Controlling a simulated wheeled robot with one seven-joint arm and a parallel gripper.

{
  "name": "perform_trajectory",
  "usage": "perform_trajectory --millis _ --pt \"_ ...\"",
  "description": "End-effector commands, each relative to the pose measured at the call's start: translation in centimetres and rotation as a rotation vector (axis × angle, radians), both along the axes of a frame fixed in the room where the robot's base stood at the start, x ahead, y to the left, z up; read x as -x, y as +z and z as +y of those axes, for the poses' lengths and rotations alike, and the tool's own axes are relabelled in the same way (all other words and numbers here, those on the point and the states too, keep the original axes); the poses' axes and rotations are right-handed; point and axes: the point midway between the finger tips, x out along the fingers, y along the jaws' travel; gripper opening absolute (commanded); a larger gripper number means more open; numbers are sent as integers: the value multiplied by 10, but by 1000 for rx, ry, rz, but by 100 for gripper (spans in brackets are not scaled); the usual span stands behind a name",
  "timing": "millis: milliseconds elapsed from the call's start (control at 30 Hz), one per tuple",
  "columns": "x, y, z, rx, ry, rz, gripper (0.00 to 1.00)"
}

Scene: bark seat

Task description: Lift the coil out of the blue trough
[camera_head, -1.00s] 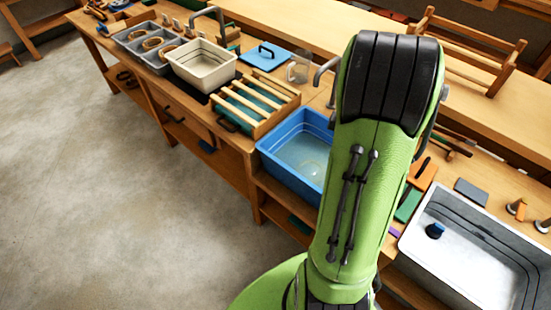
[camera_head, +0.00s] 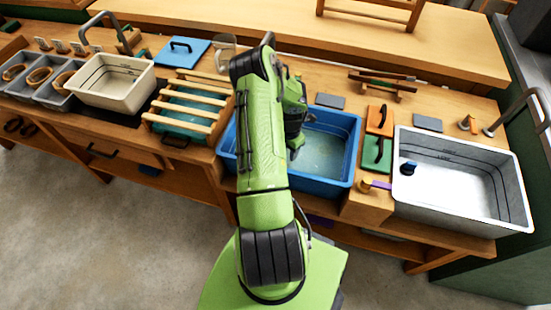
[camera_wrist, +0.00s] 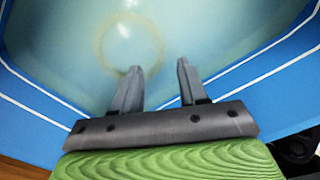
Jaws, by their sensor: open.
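The blue trough (camera_head: 322,188) is set into the bench and holds cloudy, greenish water. In the wrist view the coil (camera_wrist: 98,45) is a pale yellowish ring, blurred under the water. The trough's blue wall (camera_wrist: 275,72) also shows there. My gripper (camera_wrist: 158,66) is open with nothing between its fingers. The left fingertip appears close to the coil's near edge; I cannot tell the height gap. In the head view my gripper (camera_head: 294,153) points down over the trough, and I cannot make out the coil there.
A slatted wooden rack (camera_head: 186,112) stands left of the trough. A cream basin (camera_head: 112,103) is farther left, beside grey bins holding rings. Right are orange (camera_head: 379,120) and green (camera_head: 376,152) blocks and a white sink (camera_head: 440,216). A tap rises behind the trough.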

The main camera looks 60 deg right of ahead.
Motion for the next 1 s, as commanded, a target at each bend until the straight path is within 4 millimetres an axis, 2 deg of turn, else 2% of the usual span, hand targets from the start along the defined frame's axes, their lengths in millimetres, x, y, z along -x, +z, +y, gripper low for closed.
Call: perform_trajectory --millis 33,167,400,500,667,700,967,1000 --pt "1 -12 0 -1 -1 2 43" --pt "0 -25 0 0 -1 0 43" --pt "0 -69 2 -1 0 1 43" --pt "0 -76 1 1 -1 0 43" --pt "0 -75 1 1 -1 -1 43" --pt "0 -75 1 1 -1 -1 41" --pt "0 -74 1 1 -1 -1 1" --pt "0 -74 1 1 -1 -1 0"
